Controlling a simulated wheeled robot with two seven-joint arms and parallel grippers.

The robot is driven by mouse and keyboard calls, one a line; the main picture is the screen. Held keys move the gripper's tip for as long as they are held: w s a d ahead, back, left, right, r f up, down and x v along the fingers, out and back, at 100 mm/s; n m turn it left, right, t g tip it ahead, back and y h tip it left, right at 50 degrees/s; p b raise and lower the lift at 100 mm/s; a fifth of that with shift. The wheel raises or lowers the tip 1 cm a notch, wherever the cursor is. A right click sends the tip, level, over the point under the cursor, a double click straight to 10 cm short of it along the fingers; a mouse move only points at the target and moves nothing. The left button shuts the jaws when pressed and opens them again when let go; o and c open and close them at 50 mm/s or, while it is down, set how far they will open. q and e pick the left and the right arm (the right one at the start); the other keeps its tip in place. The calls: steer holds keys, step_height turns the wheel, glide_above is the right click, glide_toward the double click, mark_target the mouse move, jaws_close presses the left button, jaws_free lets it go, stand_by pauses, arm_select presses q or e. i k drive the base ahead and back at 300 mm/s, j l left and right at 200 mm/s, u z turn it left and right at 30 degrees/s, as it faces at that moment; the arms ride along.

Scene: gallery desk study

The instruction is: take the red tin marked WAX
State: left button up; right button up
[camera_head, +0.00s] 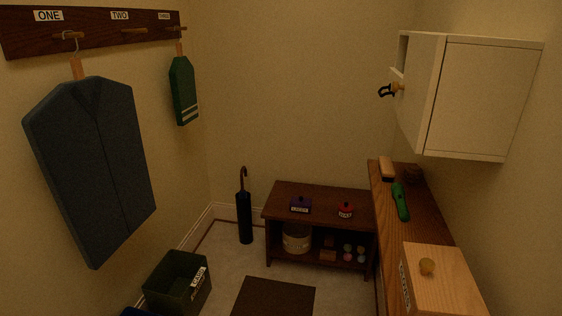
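A small red tin (346,211) with a light label and a dark top sits on the low dark wooden bench (325,193), toward its right end. The label is too small to read. A dark blue tin (300,205), also labelled, stands to its left on the same bench, with a gap between them. Neither of my grippers is in view.
A wooden counter (433,224) along the right wall holds a brush (386,169), a green object (401,202) and a light wooden box (447,276). A white cabinet (482,98) hangs above. A dark mat (274,299) and a dark crate (165,295) are on the floor.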

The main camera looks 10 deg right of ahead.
mark_target(342, 214)
steer(key=i+j+z, duration=0.45)
steer(key=z, duration=0.15)
steer(key=i+j+z, duration=0.15)
steer(key=j+z, duration=0.15)
steer(key=j, duration=0.15)
steer(key=i+j+z, duration=0.15)
steer(key=j+z, duration=0.15)
steer(key=i+z, duration=0.1)
steer(key=z, duration=0.25)
steer(key=i+j+z, duration=0.1)
steer(key=z, duration=0.25)
